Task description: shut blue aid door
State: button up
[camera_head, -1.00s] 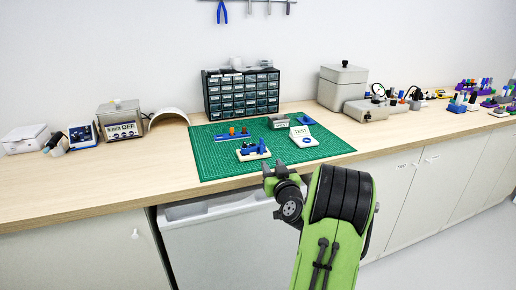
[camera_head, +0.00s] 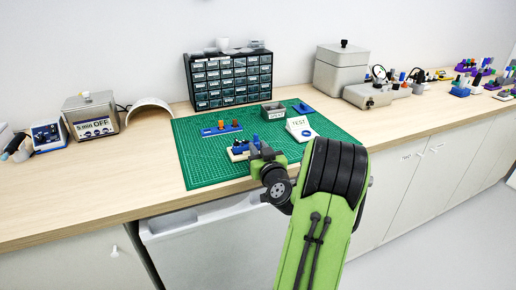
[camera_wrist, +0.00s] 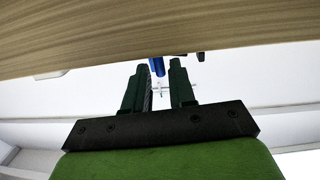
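A blue hearing-aid-like piece (camera_head: 240,146) sits on a cream block (camera_head: 236,155) near the front of the green cutting mat (camera_head: 205,172). Its door is too small to make out in the head view. My gripper (camera_head: 262,152) is just right of the piece and in front of it, partly hiding it. In the wrist view my gripper (camera_wrist: 159,78) has its two dark fingers apart with nothing held. A blue part (camera_wrist: 157,66) shows beyond the gap between the fingertips, apart from them.
Behind on the mat are a blue rack with small pegs (camera_head: 221,129), a grey box (camera_head: 273,111) and a white TEST stand (camera_head: 300,128). A drawer cabinet (camera_head: 229,78) stands at the back. The wooden counter (camera_head: 90,190) is clear at the front left.

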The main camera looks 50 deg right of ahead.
grip_shut()
jog(key=shift+w+a+r+m+g+h+p, duration=0.2)
jog(key=shift+w+m+g+h+p, duration=0.25)
jog(key=shift+p, duration=0.5)
jog(key=shift+a+f+m+g+h+p, duration=0.1)
jog(key=shift+m+g+h+p, duration=0.15)
jog(key=shift+h+p, duration=0.15)
jog(key=shift+f, duration=0.1)
jog(key=shift+o, duration=1.6)
grip_release()
jog(key=shift+f, duration=0.1)
